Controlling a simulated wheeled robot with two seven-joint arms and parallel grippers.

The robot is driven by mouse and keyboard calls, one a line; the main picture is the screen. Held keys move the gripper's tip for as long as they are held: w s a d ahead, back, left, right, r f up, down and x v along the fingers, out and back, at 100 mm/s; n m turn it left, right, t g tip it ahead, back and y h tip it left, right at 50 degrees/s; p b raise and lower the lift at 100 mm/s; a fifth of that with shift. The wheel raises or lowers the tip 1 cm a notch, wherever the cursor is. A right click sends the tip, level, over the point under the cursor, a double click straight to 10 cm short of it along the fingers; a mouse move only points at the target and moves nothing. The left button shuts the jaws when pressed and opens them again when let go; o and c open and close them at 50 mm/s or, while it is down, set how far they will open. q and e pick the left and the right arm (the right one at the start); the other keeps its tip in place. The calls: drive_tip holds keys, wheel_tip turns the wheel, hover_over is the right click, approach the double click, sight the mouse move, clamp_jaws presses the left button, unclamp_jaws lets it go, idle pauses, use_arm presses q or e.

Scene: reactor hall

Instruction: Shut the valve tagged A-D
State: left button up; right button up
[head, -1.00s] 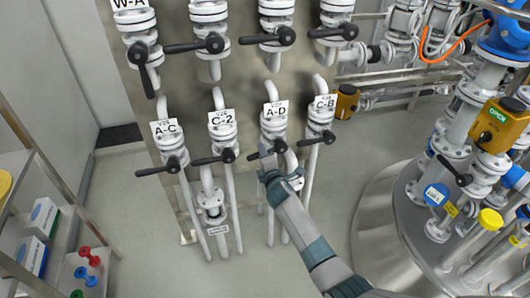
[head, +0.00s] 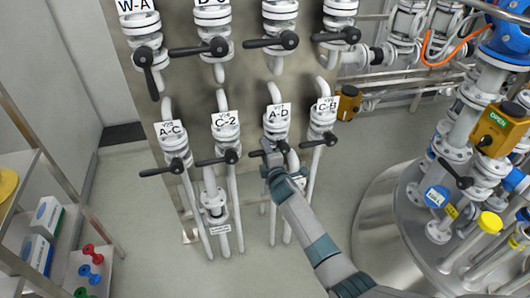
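The valve tagged A-D (head: 276,127) is a white flanged valve in the lower row on the grey panel, third from the left. Its black lever (head: 254,154) points left, roughly crosswise to the pipe, and is partly hidden by my gripper. My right gripper (head: 268,148) is at this lever, its grey fingers overlapping it just below the tag. Whether the fingers are closed around the lever or only touching it cannot be made out. My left gripper is out of view.
Neighbouring valves C-2 (head: 226,128) and C-B (head: 325,116) stand close on either side, their black levers pointing left. Valve A-C (head: 173,139) is further left. A shelf (head: 38,165) stands at left, a round metal platform (head: 385,215) at right. Floor between is clear.

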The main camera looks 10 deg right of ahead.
drive_tip(key=shift+s+d+f, duration=0.1)
drive_tip(key=shift+s+f, duration=0.05)
drive_tip(key=shift+f, duration=0.05)
drive_tip(key=s+r+b, duration=0.1)
drive_tip(key=s, duration=0.7)
drive_tip(key=s+r+b, duration=0.1)
drive_tip(key=s+r, duration=0.1)
drive_tip(key=s, duration=0.7)
drive_tip(key=shift+d+r, duration=0.25)
